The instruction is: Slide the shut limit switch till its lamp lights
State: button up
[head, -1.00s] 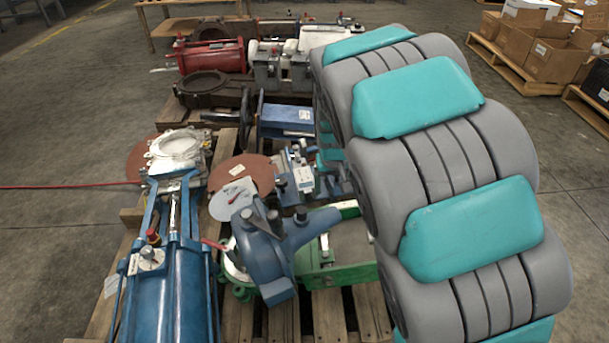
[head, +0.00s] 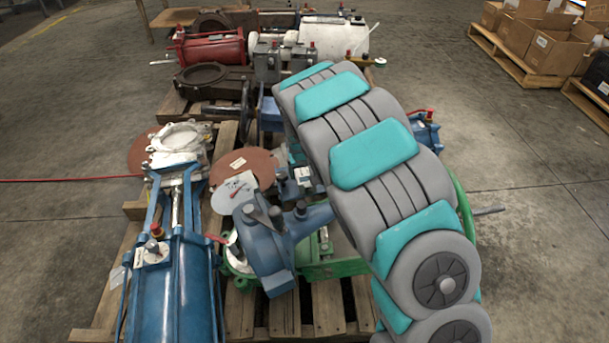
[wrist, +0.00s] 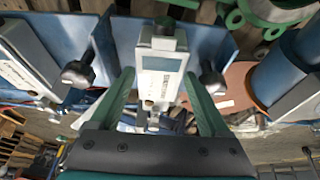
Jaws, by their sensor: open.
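In the wrist view a pale grey box with a white label, which looks like the limit switch (wrist: 161,88), stands against a blue bracket (wrist: 122,40). A dark green cap (wrist: 164,27) is at its top end; it looks unlit, and I cannot tell if it is the lamp. My gripper (wrist: 158,76) is open, with one teal finger on each side of the box. A gap shows on both sides near the fingertips; contact lower down is unclear. In the head view my arm hides the gripper and most of that spot.
Black knobs flank the box, a left knob (wrist: 78,72) and a right knob (wrist: 211,78). A second grey box (wrist: 20,50) is at the left. In the head view, a blue cylinder (head: 172,285) and a blue valve body (head: 262,255) crowd the pallet (head: 325,305).

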aim_at(305, 173)
jog(key=shift+x, duration=1.55)
grip_shut()
